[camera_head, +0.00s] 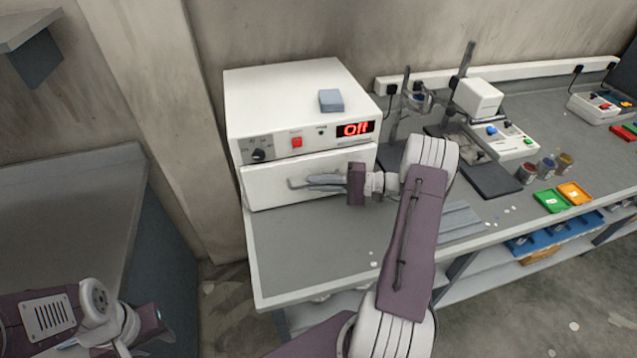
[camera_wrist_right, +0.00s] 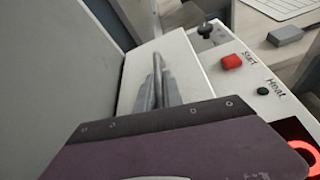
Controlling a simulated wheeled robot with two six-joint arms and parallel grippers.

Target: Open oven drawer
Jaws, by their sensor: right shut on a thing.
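The white oven (camera_head: 295,105) stands on the grey bench, with a red display reading "Off". Its drawer (camera_head: 262,184) is the white front panel below the controls. The drawer front looks tilted or slightly forward of the body; I cannot tell how far. My right gripper (camera_head: 322,182) is at the drawer front, shut on the bar handle (camera_head: 297,186). In the right wrist view the handle (camera_wrist_right: 157,66) runs between the fingers, near the red button. My left gripper (camera_head: 150,325) is low at the left, away from the oven; its fingers are not clear.
A grey-blue block (camera_head: 331,100) lies on top of the oven. A stand and a white instrument (camera_head: 503,133) are right of it, with small jars and green and orange trays (camera_head: 552,201). Another grey table (camera_head: 65,215) is at the left. Bench space before the oven is clear.

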